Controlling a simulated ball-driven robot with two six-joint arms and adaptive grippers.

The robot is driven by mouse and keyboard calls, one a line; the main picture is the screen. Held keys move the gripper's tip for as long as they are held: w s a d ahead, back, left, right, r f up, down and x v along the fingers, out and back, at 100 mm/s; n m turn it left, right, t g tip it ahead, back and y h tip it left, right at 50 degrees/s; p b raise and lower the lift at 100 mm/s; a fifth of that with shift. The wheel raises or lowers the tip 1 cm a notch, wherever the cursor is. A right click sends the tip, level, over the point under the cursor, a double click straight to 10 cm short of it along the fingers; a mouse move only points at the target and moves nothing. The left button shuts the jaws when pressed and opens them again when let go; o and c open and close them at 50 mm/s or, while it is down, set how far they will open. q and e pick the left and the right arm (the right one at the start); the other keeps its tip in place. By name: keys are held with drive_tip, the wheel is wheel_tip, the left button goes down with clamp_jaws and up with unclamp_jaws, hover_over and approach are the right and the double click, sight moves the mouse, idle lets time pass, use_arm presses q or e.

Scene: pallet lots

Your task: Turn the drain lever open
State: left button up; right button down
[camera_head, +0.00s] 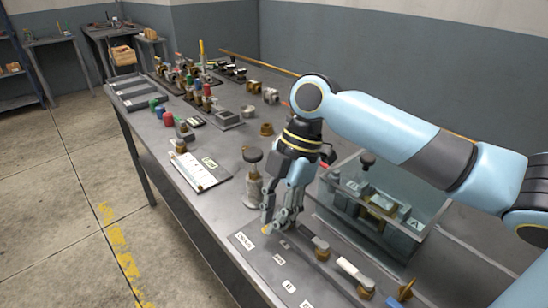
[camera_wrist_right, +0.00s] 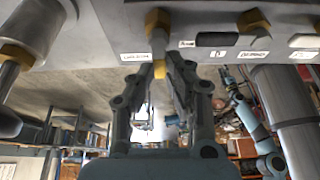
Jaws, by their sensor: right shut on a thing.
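My right gripper (camera_head: 268,222) reaches down to the front edge of the bench panel, and its fingers are closed around a small lever. In the right wrist view, the fingertips (camera_wrist_right: 163,68) sit on either side of the drain lever (camera_wrist_right: 158,42), a grey bar with a brass hub and a yellow end. In the head view its orange-yellow tip (camera_head: 266,230) shows just below the fingers; the rest is hidden by the gripper. A white label (camera_head: 244,240) lies beside it, too small to read surely. My left gripper is not in view.
Other brass-hubbed levers (camera_head: 321,248) stand along the panel to the right. A clear tank (camera_head: 385,215) with a black knob stands behind. Several fittings crowd the bench's far end.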

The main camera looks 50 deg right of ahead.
idle(0.4)
drive_tip(key=c, duration=1.3)
unclamp_jaws()
drive_tip(key=shift+c, duration=0.2)
drive_tip(key=v, duration=1.2)
drive_tip(key=shift+a, duration=0.15)
